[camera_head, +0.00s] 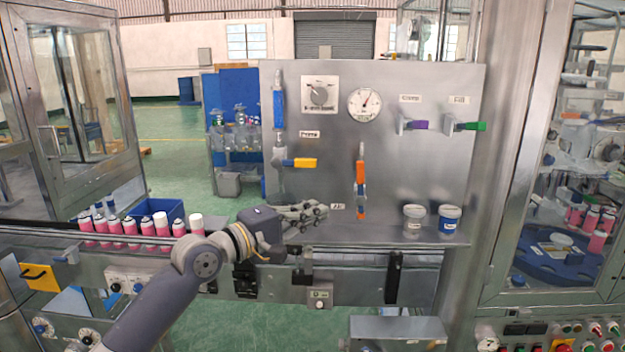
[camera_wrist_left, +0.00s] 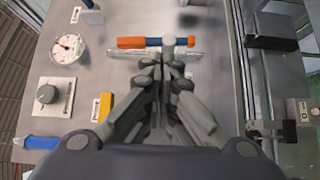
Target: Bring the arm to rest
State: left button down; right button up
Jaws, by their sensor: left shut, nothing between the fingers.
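My left arm comes in from the lower left in the head view. Its gripper (camera_head: 305,214) is in front of the steel panel (camera_head: 330,140), just above the rail along the panel's foot. The fingers are together with nothing between them. In the left wrist view the gripper (camera_wrist_left: 160,75) points at the panel, and its fingertips lie close to the orange-and-blue valve handle (camera_wrist_left: 140,42) in the picture. I cannot tell whether they touch it. That handle stands upright in the head view (camera_head: 361,180), right of the fingertips. My right gripper is not in view.
A yellow handle (camera_head: 300,162), a blue handle (camera_head: 278,110), a dial (camera_head: 320,92) and a gauge (camera_head: 364,104) are on the panel. Purple (camera_head: 420,125) and green (camera_head: 475,126) handles sit at right. Two small tubs (camera_head: 449,219) stand below. Several pink cans (camera_head: 130,226) line the rail at left.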

pick_arm(q)
jog(key=s+a+f+m+g+y, duration=0.1)
jog(key=s+f+m+y, duration=0.1)
jog(key=s+f, duration=0.5)
jog(key=s+a+f+m+g+y, duration=0.15)
jog(key=s+f, duration=0.25)
jog(key=f, duration=0.7)
jog(key=s+a+f+m+g+y, duration=0.1)
jog(key=s+f+m+y, duration=0.15)
jog(key=s+f, duration=0.45)
jog(key=s+a+f+m+g+y, duration=0.2)
jog(key=s+a+f+g+y, duration=0.15)
jog(key=s+a+f, duration=0.65)
jog(key=s+a+f+m+g+y, duration=0.2)
jog(key=s+a+f+y, duration=0.3)
jog(key=s, duration=0.9)
notch_tip(320, 180, down, 30)
jog(key=s+r+h+b, duration=0.1)
jog(key=b, duration=0.2)
jog(key=s+a+f+g+b, duration=0.2)
jog(key=s+a+f+b, duration=0.1)
jog(key=s+f, duration=1.4)
jog(key=shift+a+f+m, duration=0.3)
jog(key=shift+a+f, duration=0.1)
jog(key=shift+f, duration=0.55)
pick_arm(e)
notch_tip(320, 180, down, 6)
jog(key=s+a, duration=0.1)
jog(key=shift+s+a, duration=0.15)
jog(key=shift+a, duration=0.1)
